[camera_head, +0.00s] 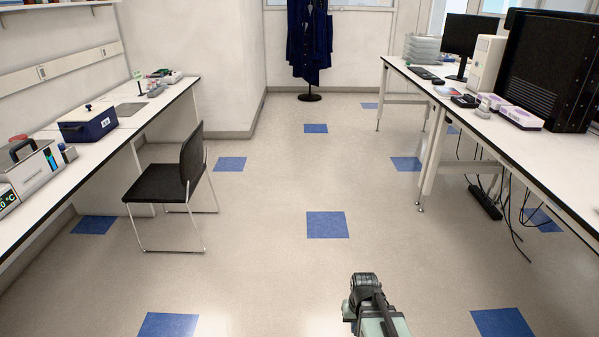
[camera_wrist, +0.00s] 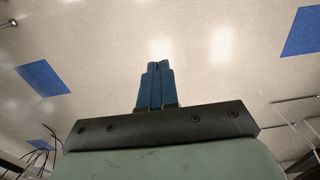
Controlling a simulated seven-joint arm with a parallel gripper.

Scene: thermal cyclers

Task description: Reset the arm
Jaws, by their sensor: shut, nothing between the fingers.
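My gripper (camera_wrist: 157,84) shows in the wrist view with its two blue fingers close together and nothing between them. It is over bare floor. In the head view, part of my arm (camera_head: 374,308) shows at the bottom, right of centre, over the floor and apart from both benches. The fingers cannot be made out in the head view.
A bench (camera_head: 118,134) with lab devices runs along the left, with a black chair (camera_head: 172,180) beside it. A bench (camera_head: 478,124) with a monitor and computers stands at right, cables hanging below. A dark coat (camera_head: 309,42) hangs at the back. The middle floor is clear.

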